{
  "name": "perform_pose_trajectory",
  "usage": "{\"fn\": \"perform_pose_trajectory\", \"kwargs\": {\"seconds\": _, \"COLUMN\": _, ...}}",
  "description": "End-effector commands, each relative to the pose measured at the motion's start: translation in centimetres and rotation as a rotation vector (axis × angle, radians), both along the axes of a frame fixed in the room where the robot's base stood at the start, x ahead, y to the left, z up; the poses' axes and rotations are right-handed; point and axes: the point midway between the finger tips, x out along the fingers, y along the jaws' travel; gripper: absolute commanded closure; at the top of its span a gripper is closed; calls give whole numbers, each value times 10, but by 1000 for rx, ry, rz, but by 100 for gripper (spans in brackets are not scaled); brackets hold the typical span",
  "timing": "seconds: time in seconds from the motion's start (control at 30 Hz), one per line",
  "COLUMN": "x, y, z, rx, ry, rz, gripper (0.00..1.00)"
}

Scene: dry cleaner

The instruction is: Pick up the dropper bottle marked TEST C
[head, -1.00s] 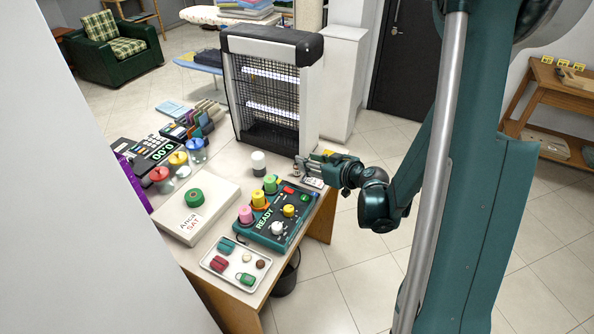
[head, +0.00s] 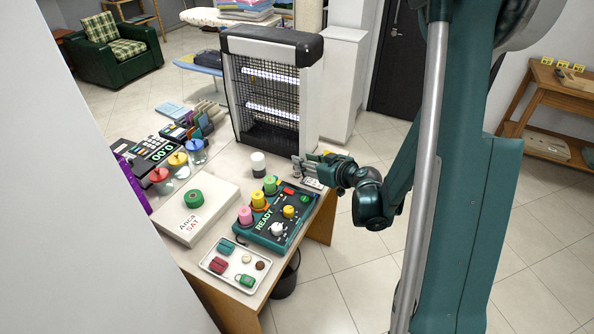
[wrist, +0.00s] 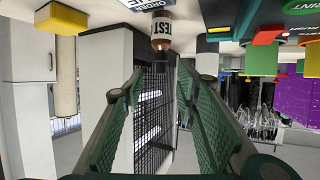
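The dropper bottle (wrist: 161,32) shows at the top of the wrist view, which looks upside down. It is brown with a white label, on which I read TEST; the letter after it is cut off or hidden. My gripper (wrist: 158,88) is open, its two green fingers spread on either side of the view. The bottle is in line with the gap, beyond the fingertips, and nothing is held. In the head view my gripper (head: 301,167) is low over the table's right edge, beside the bug-zapper-like heater. I cannot make out the bottle clearly there.
A caged black-and-white appliance (head: 268,90) stands just behind the gripper. A teal READY console (head: 268,238) with coloured knobs lies in front. A white-and-black cup (head: 258,160) is to the left. A white card (wrist: 146,4) marked ORDER lies by the bottle. A tray (head: 213,266) sits in front.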

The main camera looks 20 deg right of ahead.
Motion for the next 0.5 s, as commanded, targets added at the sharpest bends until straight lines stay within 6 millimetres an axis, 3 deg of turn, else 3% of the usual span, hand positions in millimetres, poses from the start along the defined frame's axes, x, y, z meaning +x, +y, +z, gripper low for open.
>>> {"fn": "perform_pose_trajectory", "kwargs": {"seconds": 0.27, "x": 2, "y": 1, "z": -1, "rx": 0, "ry": 0, "rz": 0, "gripper": 69}}
{"fn": "perform_pose_trajectory", "kwargs": {"seconds": 0.5, "x": 19, "y": 9, "z": -12, "rx": 0, "ry": 1, "rz": 2, "gripper": 69}}
